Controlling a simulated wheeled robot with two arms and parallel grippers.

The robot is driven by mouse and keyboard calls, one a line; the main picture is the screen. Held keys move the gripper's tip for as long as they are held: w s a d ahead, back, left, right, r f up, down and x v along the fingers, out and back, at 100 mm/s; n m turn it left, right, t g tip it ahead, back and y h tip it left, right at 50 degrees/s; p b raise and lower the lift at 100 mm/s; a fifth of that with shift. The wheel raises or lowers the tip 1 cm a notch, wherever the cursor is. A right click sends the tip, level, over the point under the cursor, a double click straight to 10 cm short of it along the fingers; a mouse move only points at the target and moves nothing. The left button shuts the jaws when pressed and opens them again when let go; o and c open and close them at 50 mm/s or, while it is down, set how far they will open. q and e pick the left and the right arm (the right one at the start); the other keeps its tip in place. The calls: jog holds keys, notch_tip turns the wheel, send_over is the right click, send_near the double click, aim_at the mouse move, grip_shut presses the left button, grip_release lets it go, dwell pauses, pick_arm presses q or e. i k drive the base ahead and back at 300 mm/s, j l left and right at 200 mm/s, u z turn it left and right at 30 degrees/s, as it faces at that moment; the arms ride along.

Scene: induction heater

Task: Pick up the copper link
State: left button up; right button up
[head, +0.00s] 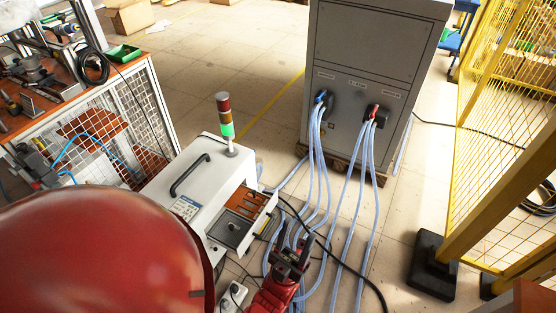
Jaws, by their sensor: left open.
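A white machine (190,178) with a black handle stands in the middle of the head view. Copper-coloured parts (247,200) show inside its open front; I cannot tell which of them is the copper link. A grey plate with a dark knob (234,227) sits just in front of them. My left gripper (288,250), dark on a red arm, is open, to the right of and below the machine's opening in the picture. It appears empty and apart from the copper parts. My right gripper is not in view.
Pale blue hoses (368,200) and a black cable run from a grey cabinet (365,75) across the floor close to my gripper. A signal tower (226,125) rises from the machine. A yellow mesh fence (500,120) stands right, a workbench (135,80) left.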

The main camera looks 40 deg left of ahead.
aim_at(254, 192)
jog(key=i+u, duration=0.35)
jog(key=i+l+u, duration=0.35)
jog(key=i, duration=0.15)
jog(key=i+l+u, duration=0.35)
jog(key=i+j+u, duration=0.1)
jog(key=u, duration=0.35)
